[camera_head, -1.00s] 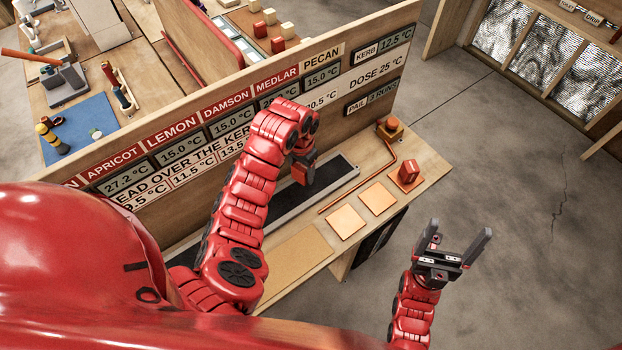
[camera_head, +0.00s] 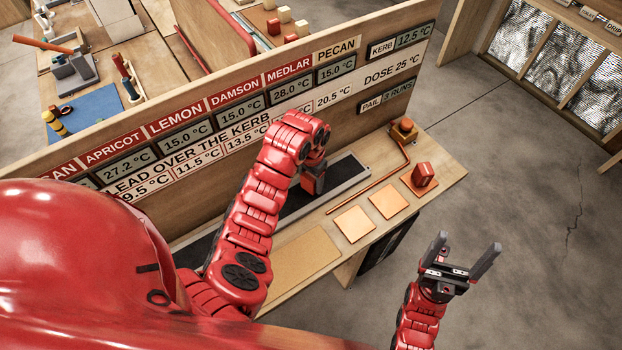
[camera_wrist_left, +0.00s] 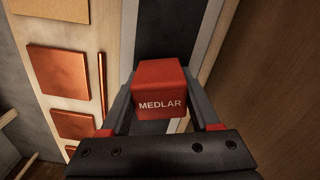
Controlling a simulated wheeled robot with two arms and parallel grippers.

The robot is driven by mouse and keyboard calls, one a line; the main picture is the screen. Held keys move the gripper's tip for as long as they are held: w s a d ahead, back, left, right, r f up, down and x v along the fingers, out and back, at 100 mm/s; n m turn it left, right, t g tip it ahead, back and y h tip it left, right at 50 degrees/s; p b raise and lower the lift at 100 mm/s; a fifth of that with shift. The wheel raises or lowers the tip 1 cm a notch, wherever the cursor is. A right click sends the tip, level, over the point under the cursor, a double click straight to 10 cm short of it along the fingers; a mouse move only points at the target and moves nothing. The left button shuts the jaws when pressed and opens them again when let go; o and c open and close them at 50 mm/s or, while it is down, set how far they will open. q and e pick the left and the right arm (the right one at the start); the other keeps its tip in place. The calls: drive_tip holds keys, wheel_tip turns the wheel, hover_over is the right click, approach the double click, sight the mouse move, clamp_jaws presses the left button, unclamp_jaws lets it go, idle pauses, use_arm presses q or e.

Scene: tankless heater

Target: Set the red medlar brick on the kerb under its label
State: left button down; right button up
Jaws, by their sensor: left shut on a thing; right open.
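The red brick marked MEDLAR (camera_wrist_left: 162,92) sits between the fingers of my left gripper (camera_wrist_left: 160,105) in the left wrist view. In the head view my left gripper (camera_head: 313,182) is over the long dark strip (camera_head: 345,173) along the panel's foot; the brick is mostly hidden there. I cannot tell whether the brick touches the strip. The red MEDLAR label (camera_head: 289,69) is on the upright panel, above and slightly left of the gripper, with a 28.0 °C display below it. My right gripper (camera_head: 466,249) is open and empty, off the bench's front right.
A red brick (camera_head: 423,172) stands on the right tile. Two pale orange tiles (camera_head: 354,223) lie to its left. A copper rod (camera_head: 370,187) runs beside the strip to an orange-topped block (camera_head: 404,129). The upright panel (camera_head: 370,110) closes off the back.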

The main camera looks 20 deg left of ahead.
sight(311, 175)
use_arm(q)
drive_tip(key=shift+f, duration=0.5)
idle(0.5)
drive_tip(key=shift+c, duration=0.2)
unclamp_jaws()
wheel_tip(311, 175, up, 17)
drive_tip(key=p, duration=0.7)
drive_tip(key=shift+r+p, duration=0.2)
drive_tip(key=shift+p, duration=0.1)
